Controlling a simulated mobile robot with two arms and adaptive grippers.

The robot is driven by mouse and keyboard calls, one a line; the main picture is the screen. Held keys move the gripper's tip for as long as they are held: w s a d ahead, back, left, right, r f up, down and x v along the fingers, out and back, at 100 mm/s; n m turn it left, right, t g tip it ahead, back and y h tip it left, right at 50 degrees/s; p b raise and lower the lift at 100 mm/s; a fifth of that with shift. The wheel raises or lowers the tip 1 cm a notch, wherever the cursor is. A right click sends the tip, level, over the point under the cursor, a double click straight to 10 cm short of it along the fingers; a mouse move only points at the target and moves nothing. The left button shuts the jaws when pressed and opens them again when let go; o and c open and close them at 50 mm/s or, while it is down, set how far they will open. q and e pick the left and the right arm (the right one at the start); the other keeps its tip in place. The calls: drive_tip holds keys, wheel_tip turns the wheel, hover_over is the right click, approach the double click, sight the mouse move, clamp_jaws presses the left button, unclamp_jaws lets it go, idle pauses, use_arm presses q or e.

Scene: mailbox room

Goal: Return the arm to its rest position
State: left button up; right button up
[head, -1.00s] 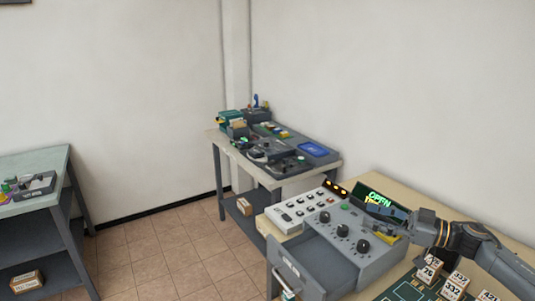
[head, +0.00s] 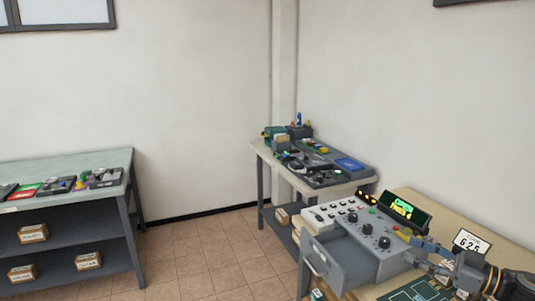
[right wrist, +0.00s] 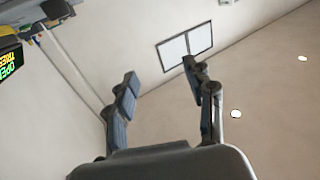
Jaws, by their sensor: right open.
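My right arm comes in at the lower right of the head view. Its gripper (head: 424,252) is beside the right edge of the grey control console (head: 357,240), near the display. In the right wrist view the two fingers (right wrist: 160,72) are spread apart with nothing between them, pointing towards the wall and ceiling. The display (head: 403,211) on the console is lit with green "OPEN" and a yellow line below; part of it also shows in the right wrist view (right wrist: 10,62). My left gripper is not in view.
A grey drawer-like front (head: 322,268) with a handle is at the console's left. A cluttered bench (head: 259,150) stands in the corner, and a shelved table (head: 125,186) at left. Tiled floor between is clear.

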drive_tip(key=s+a+f+m+t+h, duration=0.35)
drive_tip(key=a+f+m+h, duration=0.45)
drive_tip(key=a+f+h, duration=0.55)
drive_tip(key=s+f+g, duration=0.4)
drive_tip(key=s, duration=0.6)
drive_tip(key=s+a+f+g, duration=0.1)
drive_tip(key=s+f+g, duration=0.3)
drive_tip(key=s, duration=0.5)
drive_tip(key=s+f+g, duration=0.3)
drive_tip(key=s+f, duration=0.1)
drive_tip(key=s, duration=0.6)
wheel_tip(320, 180, down, 26)
drive_tip(key=s+g, duration=0.2)
drive_tip(key=s+d+f+g, duration=0.1)
drive_tip(key=s+d+f, duration=0.1)
drive_tip(key=s+f, duration=1.4)
drive_tip(key=shift+s+d+h, duration=0.3)
drive_tip(key=shift+d+h, duration=0.05)
drive_tip(key=shift+d, duration=0.05)
drive_tip(key=shift+c, duration=0.4)
